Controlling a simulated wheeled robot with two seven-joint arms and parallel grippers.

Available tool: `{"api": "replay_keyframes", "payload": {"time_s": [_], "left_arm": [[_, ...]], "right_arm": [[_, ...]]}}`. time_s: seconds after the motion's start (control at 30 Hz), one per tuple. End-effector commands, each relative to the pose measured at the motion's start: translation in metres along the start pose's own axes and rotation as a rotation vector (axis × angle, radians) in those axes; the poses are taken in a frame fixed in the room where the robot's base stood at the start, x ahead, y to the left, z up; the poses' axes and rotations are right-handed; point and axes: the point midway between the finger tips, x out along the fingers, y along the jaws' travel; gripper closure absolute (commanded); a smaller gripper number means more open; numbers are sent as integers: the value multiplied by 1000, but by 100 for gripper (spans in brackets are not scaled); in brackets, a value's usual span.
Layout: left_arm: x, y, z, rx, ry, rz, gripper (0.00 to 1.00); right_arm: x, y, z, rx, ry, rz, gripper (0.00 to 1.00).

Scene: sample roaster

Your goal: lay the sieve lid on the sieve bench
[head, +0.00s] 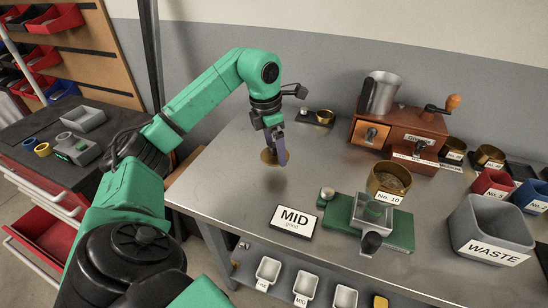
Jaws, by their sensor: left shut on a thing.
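My left gripper (277,142) points down over the left part of the steel bench top (225,165). It is shut on a brass-coloured round piece, apparently the sieve lid (267,157), partly hidden behind the fingers. I cannot tell whether the lid touches the bench. A brass sieve marked No. 10 (389,180) stands to the right, by a green device (400,232) with a small grey square tray. My right gripper is not in view.
A MID grind card (293,220) lies in front of the gripper. A wooden grinder (400,130), more brass sieves (489,156), red (492,185) and blue (532,195) bins and a grey WASTE bin (490,232) stand rightward. Bare steel surrounds the lid.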

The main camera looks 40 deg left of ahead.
Motion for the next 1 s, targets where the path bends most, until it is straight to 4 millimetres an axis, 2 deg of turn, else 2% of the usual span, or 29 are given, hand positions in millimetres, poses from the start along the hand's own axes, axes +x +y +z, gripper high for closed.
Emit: {"api": "replay_keyframes", "payload": {"time_s": [0.23,0.6,0.63,0.87,1.0], "left_arm": [[42,0,-7,0,2,0,64],[48,0,-7,0,-1,1,64],[47,0,-7,0,-1,1,0],[46,0,-7,0,-1,0,0],[36,0,-6,0,-4,2,0]], "right_arm": [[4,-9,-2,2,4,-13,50],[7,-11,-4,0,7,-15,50],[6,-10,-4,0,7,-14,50],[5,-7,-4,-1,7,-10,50],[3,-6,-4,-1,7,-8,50]]}}
